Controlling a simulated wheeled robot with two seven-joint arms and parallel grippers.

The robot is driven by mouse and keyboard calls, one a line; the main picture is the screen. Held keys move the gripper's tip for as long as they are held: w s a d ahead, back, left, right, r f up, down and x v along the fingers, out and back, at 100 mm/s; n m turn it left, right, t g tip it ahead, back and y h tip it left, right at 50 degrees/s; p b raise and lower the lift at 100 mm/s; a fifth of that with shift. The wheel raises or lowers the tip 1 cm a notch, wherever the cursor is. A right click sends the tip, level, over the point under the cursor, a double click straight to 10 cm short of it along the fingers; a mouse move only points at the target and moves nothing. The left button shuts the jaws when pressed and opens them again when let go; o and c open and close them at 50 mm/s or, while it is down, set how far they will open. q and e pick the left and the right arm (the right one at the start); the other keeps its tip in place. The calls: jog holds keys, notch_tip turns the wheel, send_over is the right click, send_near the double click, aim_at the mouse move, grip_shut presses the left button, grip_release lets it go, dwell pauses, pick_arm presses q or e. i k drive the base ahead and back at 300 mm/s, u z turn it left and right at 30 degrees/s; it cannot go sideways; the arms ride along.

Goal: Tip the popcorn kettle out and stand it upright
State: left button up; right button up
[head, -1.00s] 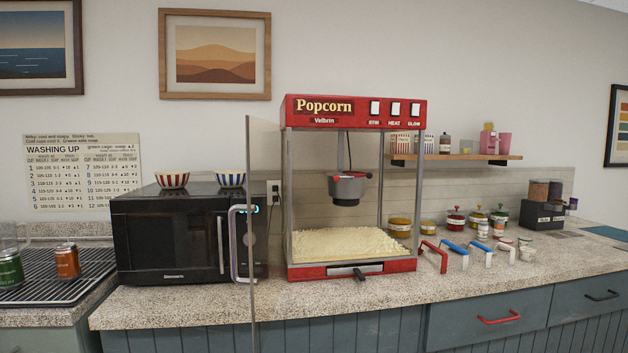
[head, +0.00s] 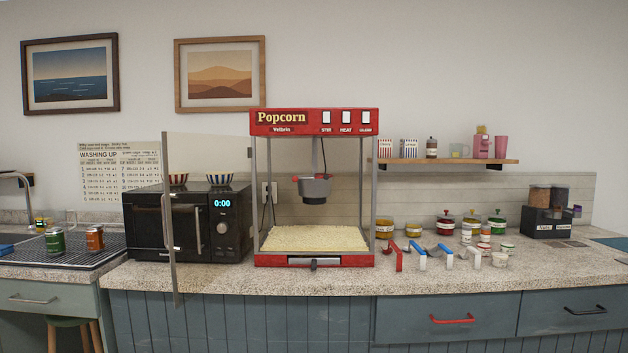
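The popcorn kettle (head: 314,188) is a grey metal pot with a red knob on its left side. It hangs upright inside the red popcorn machine (head: 313,121), below the top housing. A bed of pale popcorn (head: 314,238) covers the machine's floor beneath it. The machine's clear door (head: 172,222) stands swung open to the left, in front of the microwave. Three white switches (head: 346,117) are on the machine's front. Neither of my grippers is in the head view.
A black microwave (head: 150,228) with two striped bowls on top stands left of the machine. Scoops with red, blue and white handles (head: 399,256) lie to its right, near several jars (head: 445,222). A wooden shelf (head: 447,161) is above. The open door projects over the counter's front edge (head: 340,283).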

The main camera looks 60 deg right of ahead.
aim_at(313, 191)
jog(key=z, duration=1.5)
jog(key=i, duration=1)
